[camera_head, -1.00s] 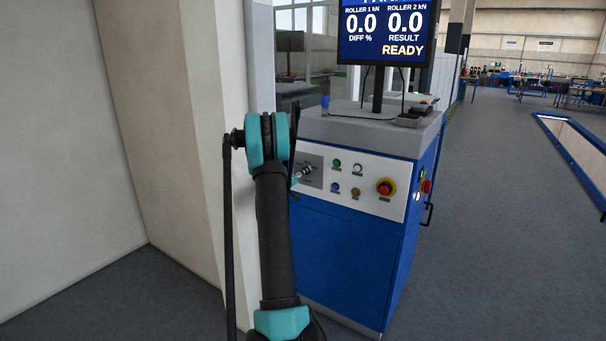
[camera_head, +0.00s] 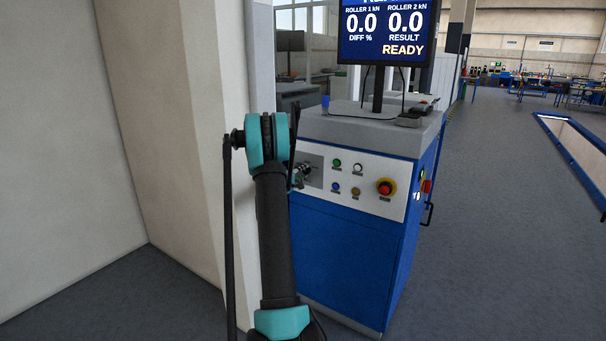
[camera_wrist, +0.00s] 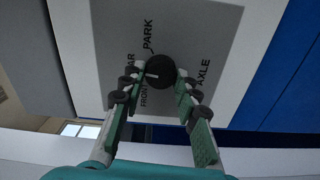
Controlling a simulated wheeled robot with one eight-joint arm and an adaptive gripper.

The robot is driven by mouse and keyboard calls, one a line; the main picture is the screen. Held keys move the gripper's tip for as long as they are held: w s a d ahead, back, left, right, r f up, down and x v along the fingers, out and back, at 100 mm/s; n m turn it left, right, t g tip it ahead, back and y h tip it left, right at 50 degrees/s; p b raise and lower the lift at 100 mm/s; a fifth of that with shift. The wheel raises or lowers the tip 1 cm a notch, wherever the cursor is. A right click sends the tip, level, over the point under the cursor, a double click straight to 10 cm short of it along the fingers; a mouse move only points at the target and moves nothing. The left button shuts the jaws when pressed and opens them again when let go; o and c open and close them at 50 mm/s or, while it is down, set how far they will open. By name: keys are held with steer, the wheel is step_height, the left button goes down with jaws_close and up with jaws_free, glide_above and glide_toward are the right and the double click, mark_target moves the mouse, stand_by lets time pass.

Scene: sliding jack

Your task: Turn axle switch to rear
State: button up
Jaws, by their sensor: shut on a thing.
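The axle switch is a round black knob (camera_wrist: 161,71) on a grey label plate (camera_wrist: 190,25) marked PARK, FRONT, AXLE and a partly hidden word ending in "AR". Its white pointer mark faces left in the wrist view, toward the "AR" word. My gripper (camera_wrist: 157,86) has one finger on each side of the knob and is shut on it.
The blue console (camera_head: 345,255) carries buttons and a red emergency stop (camera_head: 385,187) right of the switch. A monitor (camera_head: 386,32) above reads READY; its top line is cut off. A pale wall column (camera_head: 185,120) stands close to my arm's left.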

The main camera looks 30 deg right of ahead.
steer(key=shift+a+n, duration=0.1)
steer(key=shift+n, duration=0.6)
steer(key=o, duration=1.2)
steer(key=shift+c, duration=0.2)
steer(key=v, duration=1.2)
steer(key=shift+f, duration=0.1)
